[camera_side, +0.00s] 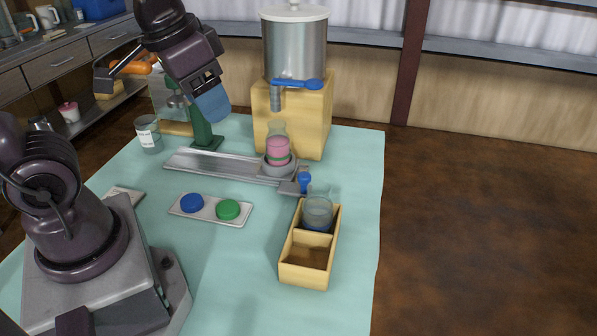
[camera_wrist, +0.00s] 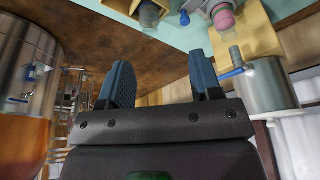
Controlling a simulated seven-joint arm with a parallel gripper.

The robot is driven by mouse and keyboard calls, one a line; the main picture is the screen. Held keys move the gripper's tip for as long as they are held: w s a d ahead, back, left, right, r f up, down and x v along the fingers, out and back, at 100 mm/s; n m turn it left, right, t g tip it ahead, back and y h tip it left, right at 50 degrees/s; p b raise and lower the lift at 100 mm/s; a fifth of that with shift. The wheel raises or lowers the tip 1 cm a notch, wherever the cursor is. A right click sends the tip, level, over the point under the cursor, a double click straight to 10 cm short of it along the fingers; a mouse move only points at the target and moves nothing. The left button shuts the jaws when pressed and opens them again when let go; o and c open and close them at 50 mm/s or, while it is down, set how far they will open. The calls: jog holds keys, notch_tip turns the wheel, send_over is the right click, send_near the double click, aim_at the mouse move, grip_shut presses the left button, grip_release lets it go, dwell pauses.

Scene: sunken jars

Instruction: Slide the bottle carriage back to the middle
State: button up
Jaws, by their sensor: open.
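The bottle carriage (camera_side: 278,169) is a grey cup-like holder at the right end of a grey rail (camera_side: 215,165). It holds a clear bottle with pink contents (camera_side: 277,148), upright below the metal tank's spout. The bottle also shows at the top of the wrist view (camera_wrist: 224,18). A blue knob (camera_side: 304,181) stands beside the rail's right end. My gripper (camera_side: 212,104) is open and empty, high above the rail's left part and apart from the carriage. Both blue fingers show spread in the wrist view (camera_wrist: 163,82).
A metal tank (camera_side: 295,48) with a blue lever (camera_side: 298,84) stands on a wooden block (camera_side: 310,118). A green stand (camera_side: 203,132) is behind the rail, a labelled jar (camera_side: 148,138) left. In front are a lid tray (camera_side: 208,212) and a two-part wooden box (camera_side: 288,270) holding a jar (camera_side: 318,210).

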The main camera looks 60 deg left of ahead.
jog(key=w+a+f+m+g, duration=0.25)
jog(key=w+f, duration=0.35)
jog(key=w, duration=0.4)
jog(key=m+g, duration=0.1)
jog(key=m, duration=0.6)
send_over(304, 174)
notch_tip(304, 174, down, 8)
notch_tip(304, 174, down, 12)
jog(key=shift+f, duration=0.25)
